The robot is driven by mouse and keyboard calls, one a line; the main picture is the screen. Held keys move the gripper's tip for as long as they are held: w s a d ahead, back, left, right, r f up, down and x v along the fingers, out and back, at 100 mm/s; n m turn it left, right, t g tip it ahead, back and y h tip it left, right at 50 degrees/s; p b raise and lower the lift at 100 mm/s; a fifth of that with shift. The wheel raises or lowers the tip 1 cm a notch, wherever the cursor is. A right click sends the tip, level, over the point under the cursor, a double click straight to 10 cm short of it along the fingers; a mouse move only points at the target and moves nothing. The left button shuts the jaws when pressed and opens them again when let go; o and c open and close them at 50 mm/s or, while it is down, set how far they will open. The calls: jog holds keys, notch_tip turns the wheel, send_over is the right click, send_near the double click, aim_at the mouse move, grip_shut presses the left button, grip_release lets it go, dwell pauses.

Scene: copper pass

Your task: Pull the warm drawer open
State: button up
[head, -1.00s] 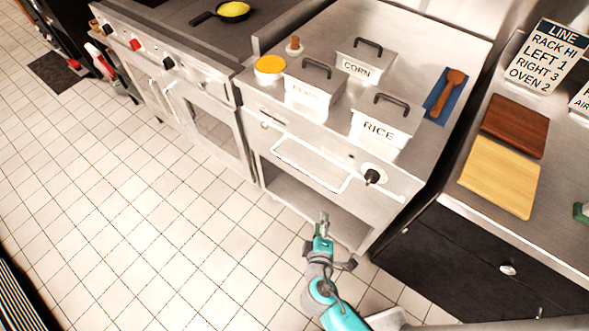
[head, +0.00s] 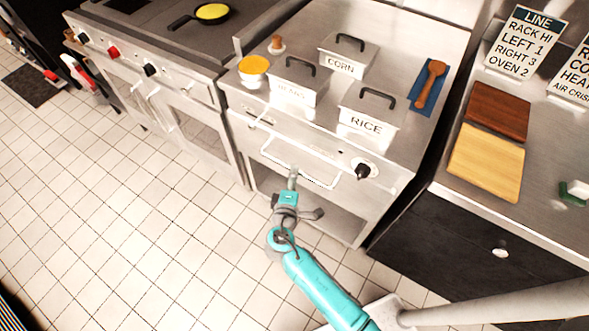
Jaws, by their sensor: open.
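The warm drawer (head: 318,160) is the steel front with a long white bar handle (head: 318,182), set below the counter that holds the lidded pans. It looks shut, with its front flush with the unit. My gripper (head: 292,172) is at the handle's lower edge, near the middle of the bar. It is open. Its fingers are small here, and I cannot tell whether they touch or straddle the bar.
A black knob (head: 362,171) sits right of the handle. Above stand the rice pan (head: 366,122), beans pan (head: 296,92) and corn pan (head: 342,66). An open shelf lies below the drawer. A dark cabinet (head: 440,235) stands at right; the tiled floor at left is clear.

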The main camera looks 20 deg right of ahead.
jog(key=shift+x, duration=1.55)
grip_shut()
